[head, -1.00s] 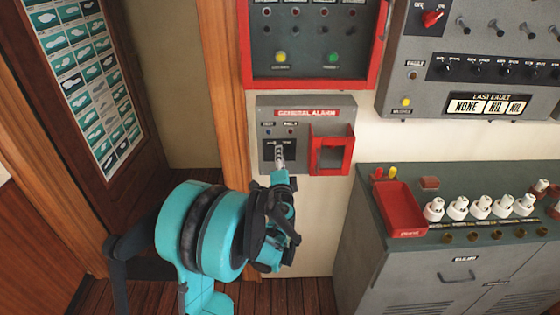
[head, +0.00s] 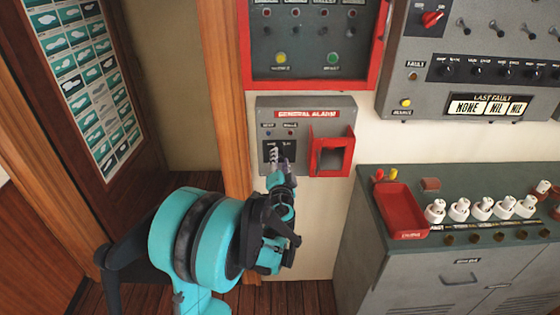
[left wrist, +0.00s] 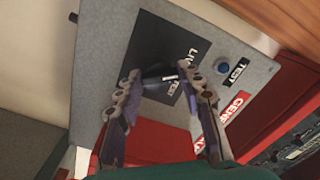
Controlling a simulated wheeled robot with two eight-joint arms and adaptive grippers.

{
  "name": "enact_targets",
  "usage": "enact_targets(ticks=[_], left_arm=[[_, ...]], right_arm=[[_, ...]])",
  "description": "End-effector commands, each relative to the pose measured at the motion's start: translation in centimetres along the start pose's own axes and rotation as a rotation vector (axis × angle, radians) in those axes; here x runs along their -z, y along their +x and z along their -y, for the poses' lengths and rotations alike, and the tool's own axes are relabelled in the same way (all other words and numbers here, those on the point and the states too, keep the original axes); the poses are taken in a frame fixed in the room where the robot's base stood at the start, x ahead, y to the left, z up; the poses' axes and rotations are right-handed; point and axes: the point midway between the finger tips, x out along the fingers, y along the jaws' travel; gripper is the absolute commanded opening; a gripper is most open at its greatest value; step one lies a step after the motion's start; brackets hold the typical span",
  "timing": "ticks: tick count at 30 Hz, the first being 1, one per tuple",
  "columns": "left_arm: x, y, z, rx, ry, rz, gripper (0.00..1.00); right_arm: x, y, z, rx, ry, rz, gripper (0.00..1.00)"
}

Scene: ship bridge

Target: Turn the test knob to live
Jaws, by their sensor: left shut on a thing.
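The grey general alarm box (head: 340,103) is on the wall, with a dark plate bearing the test knob. In the left wrist view the dark knob (left wrist: 158,79) has a white mark on its right side, near the gap between the LIVE and TEST labels; I cannot tell which setting it is at. My left gripper (head: 275,157) is in front of the plate. In the left wrist view its fingers (left wrist: 163,78) are shut on the knob, one on each side. In the head view the fingers hide most of the knob. My right gripper is not in view.
A red open-fronted holder (head: 346,143) juts from the box, right of my gripper. A red-framed panel (head: 310,84) is just above. A grey cabinet (head: 355,235) with a red tray (head: 400,212) stands at the right. A wooden post (head: 228,100) is on the left.

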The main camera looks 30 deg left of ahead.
Motion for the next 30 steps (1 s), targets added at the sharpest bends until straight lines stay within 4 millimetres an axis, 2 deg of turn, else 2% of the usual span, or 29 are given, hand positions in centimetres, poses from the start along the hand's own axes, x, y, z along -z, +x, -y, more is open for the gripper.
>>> enact_targets(ticks=[9, 10, 12, 23, 26, 30], left_arm=[[0.0, 0.0, 0.0, -0.001, -0.004, 0.0, 0.09], [0.0, 0.0, 0.0, -0.001, -0.004, 0.0, 0.45], [0.0, 0.0, 0.0, -0.001, -0.004, 0.0, 0.59], [0.0, -0.5, 0.0, -0.001, -0.002, 0.0, 0.59], [0.0, -1.8, 0.0, -0.001, -0.002, 0.0, 0.59], [0.1, -4.7, 0.0, -0.002, -0.002, -0.002, 0.59]], right_arm=[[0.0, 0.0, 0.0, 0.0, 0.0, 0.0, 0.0], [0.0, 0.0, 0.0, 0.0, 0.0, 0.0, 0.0], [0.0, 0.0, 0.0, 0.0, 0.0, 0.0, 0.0], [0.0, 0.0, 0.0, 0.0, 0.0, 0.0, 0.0], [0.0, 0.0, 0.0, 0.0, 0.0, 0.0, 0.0], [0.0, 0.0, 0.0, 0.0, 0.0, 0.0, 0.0]])
